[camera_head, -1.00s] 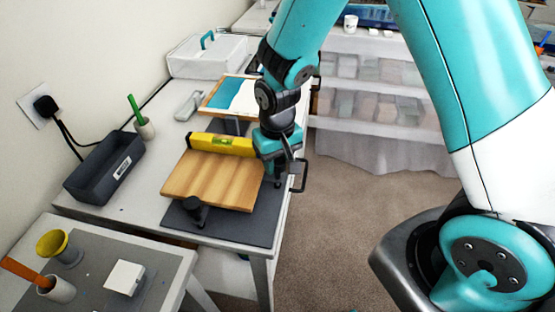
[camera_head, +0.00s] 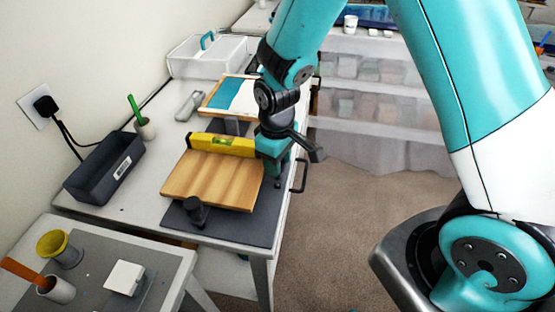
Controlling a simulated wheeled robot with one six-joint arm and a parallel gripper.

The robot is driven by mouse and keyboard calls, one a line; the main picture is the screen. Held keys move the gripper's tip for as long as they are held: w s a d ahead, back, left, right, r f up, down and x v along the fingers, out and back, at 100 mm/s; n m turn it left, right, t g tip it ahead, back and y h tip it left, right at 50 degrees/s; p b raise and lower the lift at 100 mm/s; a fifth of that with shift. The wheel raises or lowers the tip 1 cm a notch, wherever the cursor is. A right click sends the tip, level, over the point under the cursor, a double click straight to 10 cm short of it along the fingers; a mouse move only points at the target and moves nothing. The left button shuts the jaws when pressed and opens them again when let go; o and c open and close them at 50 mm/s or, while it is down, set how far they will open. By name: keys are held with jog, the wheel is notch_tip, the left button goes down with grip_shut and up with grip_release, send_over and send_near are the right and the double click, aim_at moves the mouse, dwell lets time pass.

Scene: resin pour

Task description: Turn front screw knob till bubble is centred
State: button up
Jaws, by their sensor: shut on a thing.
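A wooden board (camera_head: 213,181) lies raised over a dark grey mat on the bench. A yellow spirit level (camera_head: 199,140) with a green vial (camera_head: 223,142) rests along its back edge; the bubble's place is too small to tell. A black screw knob (camera_head: 196,211) stands at the board's near edge, clear of my gripper. My gripper (camera_head: 277,181) points down beside the board's right edge, low over the mat. It is shut on a screw knob there, which is mostly hidden by the fingers and wrist.
The dark mat (camera_head: 250,231) reaches the bench's right edge, where a black handle (camera_head: 299,176) sticks out. A dark grey bin (camera_head: 104,167), a cup with a green stick (camera_head: 145,128) and a framed blue-white panel (camera_head: 234,95) stand around. A nearer table holds cups and a white block (camera_head: 125,278).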

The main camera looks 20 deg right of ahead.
jog(key=shift+w+r, duration=0.15)
jog(key=o, duration=0.9)
notch_tip(320, 180, up, 17)
jog(key=shift+r+b, duration=0.2)
jog(key=shift+b, duration=0.75)
jog(key=s+a+y, duration=0.1)
jog(key=s, duration=0.5)
jog(key=s+a+r+y, duration=0.1)
jog(key=s+a, duration=0.1)
jog(key=s, duration=0.4)
jog(key=s+a+r+y, duration=0.1)
jog(key=s+a+y, duration=0.1)
jog(key=s, duration=0.4)
jog(key=shift+s, duration=0.4)
